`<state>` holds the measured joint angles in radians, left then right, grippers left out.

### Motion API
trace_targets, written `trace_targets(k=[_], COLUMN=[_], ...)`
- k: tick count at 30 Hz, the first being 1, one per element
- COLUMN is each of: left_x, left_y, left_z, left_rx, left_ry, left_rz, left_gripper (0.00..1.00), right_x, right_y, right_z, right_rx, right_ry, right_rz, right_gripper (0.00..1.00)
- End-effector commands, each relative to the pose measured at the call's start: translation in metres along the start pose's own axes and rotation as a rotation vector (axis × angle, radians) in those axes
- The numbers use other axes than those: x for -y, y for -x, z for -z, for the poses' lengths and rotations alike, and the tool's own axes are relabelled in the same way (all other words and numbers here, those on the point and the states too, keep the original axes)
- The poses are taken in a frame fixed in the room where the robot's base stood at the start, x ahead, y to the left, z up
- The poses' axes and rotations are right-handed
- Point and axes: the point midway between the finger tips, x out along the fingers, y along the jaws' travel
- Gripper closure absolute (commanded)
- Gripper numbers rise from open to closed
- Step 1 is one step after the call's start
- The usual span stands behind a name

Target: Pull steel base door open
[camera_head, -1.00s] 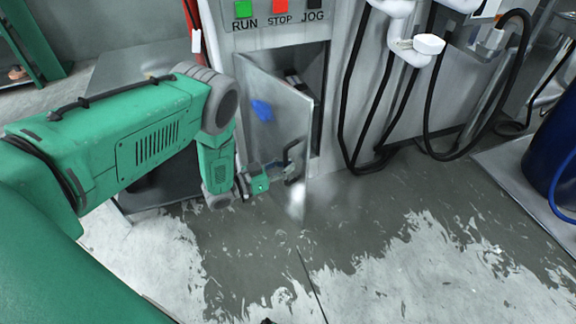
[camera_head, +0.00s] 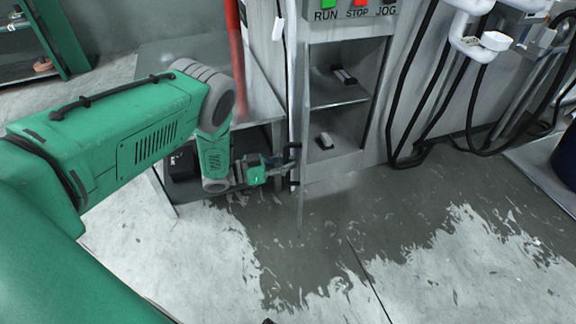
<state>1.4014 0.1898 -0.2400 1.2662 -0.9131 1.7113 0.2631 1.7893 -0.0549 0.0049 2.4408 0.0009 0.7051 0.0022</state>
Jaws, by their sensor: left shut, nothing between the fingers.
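The steel base door (camera_head: 303,120) stands swung open, seen almost edge-on as a thin upright panel at the left of the cabinet opening. My left gripper (camera_head: 289,168) is at its lower part, on the left, outer side. Its fingers are shut with nothing held between them, next to a dark handle-like piece on the door. Whether the fingers touch the door is too small to tell. My right gripper is not in view.
The open cabinet (camera_head: 340,93) shows a shelf and small items inside. RUN, STOP and JOG buttons (camera_head: 357,4) sit above. Black hoses (camera_head: 413,100) hang on the right. A grey table (camera_head: 262,100) stands left of the door. The floor in front is clear.

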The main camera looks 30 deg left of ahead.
Motion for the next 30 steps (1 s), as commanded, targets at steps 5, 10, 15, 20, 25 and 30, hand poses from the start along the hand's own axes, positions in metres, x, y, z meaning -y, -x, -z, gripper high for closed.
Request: trace_targets(k=[5, 10, 15, 20, 25, 30], left_x=[-0.0042, -0.0042, -0.004, -0.0034, -0.001, 0.0003], left_y=[0.0014, 0.0021, 0.0029, 0.0034, 0.0027, 0.0037], left_z=[-0.0043, -0.0046, -0.0051, -0.0054, -0.0042, -0.0037], left_rx=[0.009, 0.009, 0.008, 0.008, 0.004, 0.003], left_ry=[0.009, 0.011, 0.012, 0.013, 0.009, 0.008], left_rz=[-0.034, -0.04, -0.04, -0.039, -0.036, -0.035], left_gripper=[1.0, 1.0, 1.0, 0.68, 0.66, 0.66], right_x=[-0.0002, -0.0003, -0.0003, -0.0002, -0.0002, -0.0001], right_y=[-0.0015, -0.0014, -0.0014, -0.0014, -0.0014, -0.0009], right_z=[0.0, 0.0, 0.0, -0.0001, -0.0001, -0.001], right_rx=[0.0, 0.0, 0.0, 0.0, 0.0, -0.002], right_ry=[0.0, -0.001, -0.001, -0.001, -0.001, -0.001], right_rz=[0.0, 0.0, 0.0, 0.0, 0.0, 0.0], right_gripper=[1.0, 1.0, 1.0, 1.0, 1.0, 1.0])
